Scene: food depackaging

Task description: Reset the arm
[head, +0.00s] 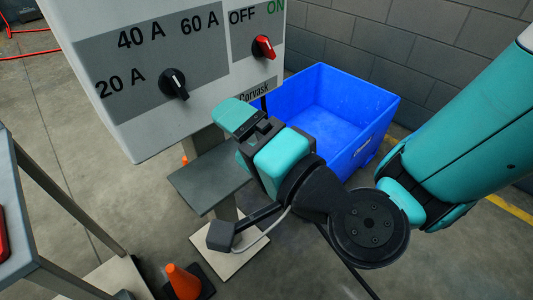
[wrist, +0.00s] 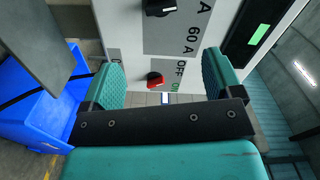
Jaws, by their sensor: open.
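My gripper (head: 262,133) is open and empty in the head view, in front of the lower right part of the white control box (head: 118,22). In the wrist view its two teal fingers (wrist: 163,80) stand well apart, with the box's panel beyond them. The red OFF/ON knob (head: 263,47) sits on the box above my gripper, apart from it. It also shows between the fingers in the wrist view (wrist: 155,79). I cannot tell its exact setting. The black ampere knob (head: 174,84) is to the left, among the 20 A, 40 A and 60 A labels.
A blue bin (head: 377,125) stands behind my gripper; its visible inside looks empty. A grey plate (head: 207,181) on a stand is below the box. An orange cone (head: 183,281) stands on the floor. A metal frame (head: 62,183) is at the left. A block wall (head: 400,50) is behind.

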